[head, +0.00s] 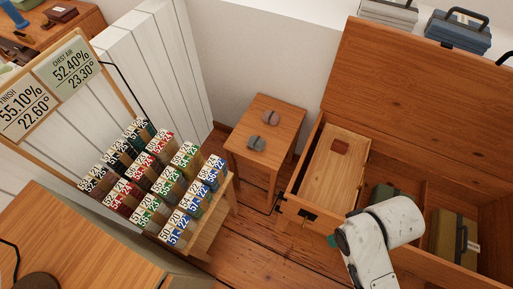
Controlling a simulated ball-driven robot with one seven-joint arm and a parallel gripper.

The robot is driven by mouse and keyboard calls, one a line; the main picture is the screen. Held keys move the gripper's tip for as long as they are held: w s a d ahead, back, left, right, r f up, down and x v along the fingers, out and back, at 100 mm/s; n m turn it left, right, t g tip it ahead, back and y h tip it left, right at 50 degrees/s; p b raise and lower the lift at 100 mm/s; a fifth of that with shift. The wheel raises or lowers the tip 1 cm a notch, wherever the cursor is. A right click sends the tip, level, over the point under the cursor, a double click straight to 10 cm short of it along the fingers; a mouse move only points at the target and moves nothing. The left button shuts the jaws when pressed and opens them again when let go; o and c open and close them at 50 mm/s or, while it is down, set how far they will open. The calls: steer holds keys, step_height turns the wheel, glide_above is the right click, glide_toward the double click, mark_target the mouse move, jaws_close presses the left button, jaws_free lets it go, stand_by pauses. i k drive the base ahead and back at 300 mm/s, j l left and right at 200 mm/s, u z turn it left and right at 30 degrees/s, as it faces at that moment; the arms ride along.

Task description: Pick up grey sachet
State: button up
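Two small greyish bundles lie apart on top of a small wooden side table (243,133). The far bundle (270,117) looks grey with a pinkish tint. The near bundle (256,144) looks a plainer grey. Either could be the grey sachet; they are too small to tell for sure. My white arm (385,228) reaches in at the lower right, in front of the open chest and to the right of the side table. My gripper's fingers do not show.
An open wooden chest (417,78) holds a tray (325,172) with a red-brown item (340,147), and green cases (456,235). A rack of numbered coloured bundles (150,185) stands left of the side table. Wooden floor (245,240) shows between rack and chest.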

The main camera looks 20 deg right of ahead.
mark_target(255, 142)
steer(key=i+l+u, duration=0.15)
steer(key=i+l, duration=0.15)
steer(key=i, duration=0.2)
steer(key=i+l+u, duration=0.15)
steer(key=i+l, duration=0.25)
steer(key=i, duration=0.1)
